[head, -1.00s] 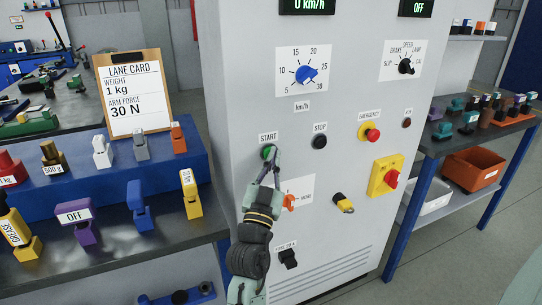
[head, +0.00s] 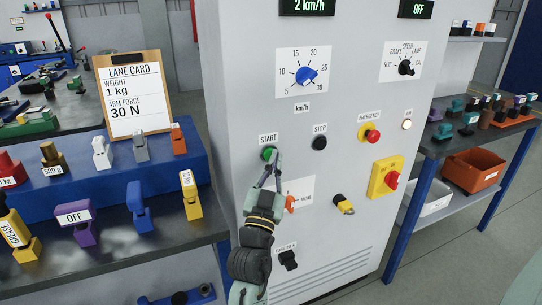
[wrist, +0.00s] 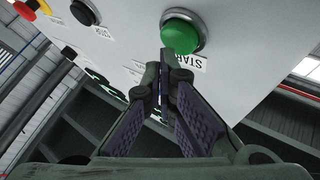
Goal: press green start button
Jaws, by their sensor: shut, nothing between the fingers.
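The green start button (head: 269,154) sits under the START label on the grey cabinet's front. In the wrist view my gripper (wrist: 163,70) points up toward the lower edge of the button. I cannot tell whether the tips still touch it. The speed display (head: 307,6) reads 2 km/h.
To the right are the black stop button (head: 319,143), the red emergency button (head: 373,136), a lit lamp (head: 407,124) and a yellow switch box (head: 386,177). A speed dial (head: 306,75) is above. The lane card (head: 137,95) stands on the left bench.

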